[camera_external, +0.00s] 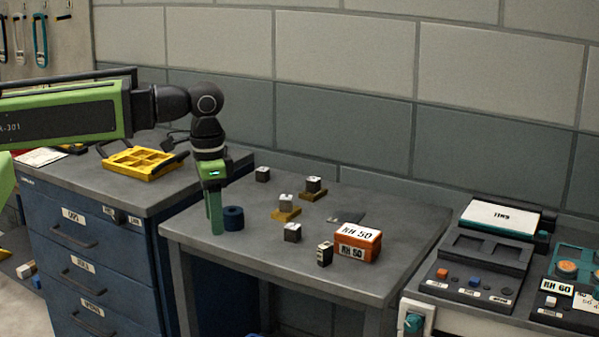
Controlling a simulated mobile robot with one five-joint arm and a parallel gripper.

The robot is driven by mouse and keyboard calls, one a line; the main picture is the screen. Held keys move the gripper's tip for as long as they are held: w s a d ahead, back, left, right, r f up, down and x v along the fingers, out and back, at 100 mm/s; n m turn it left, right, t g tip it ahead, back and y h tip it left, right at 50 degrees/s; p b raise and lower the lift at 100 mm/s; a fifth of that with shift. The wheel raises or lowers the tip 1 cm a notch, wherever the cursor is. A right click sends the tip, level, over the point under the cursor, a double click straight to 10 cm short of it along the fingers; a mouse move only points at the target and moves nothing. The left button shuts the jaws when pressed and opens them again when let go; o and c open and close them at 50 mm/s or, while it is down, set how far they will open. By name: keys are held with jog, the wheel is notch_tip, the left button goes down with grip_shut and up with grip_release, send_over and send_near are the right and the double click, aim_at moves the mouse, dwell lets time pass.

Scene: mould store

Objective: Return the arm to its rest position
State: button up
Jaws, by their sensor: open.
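My arm reaches in from the left in the external view, with its green and black link level and its wrist bent downward. My gripper (215,226) points down over the left part of the grey table (400,215). It is open, and I see nothing between its fingers. A dark blue ring-shaped piece (233,218) stands on the table right beside the fingers. From this side I cannot tell whether they touch it or how high the fingertips are above the table.
Several small dark blocks (292,232), some on yellow bases, stand on the table near an orange box (357,243) marked "RH 50". A yellow tray (143,163) sits on the blue drawer cabinet at left. Devices (470,261) stand at right. A block wall closes the back.

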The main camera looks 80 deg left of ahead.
jog(key=shift+s+d+m, duration=0.3)
jog(key=shift+s+d, duration=0.4)
jog(key=shift+s, duration=0.35)
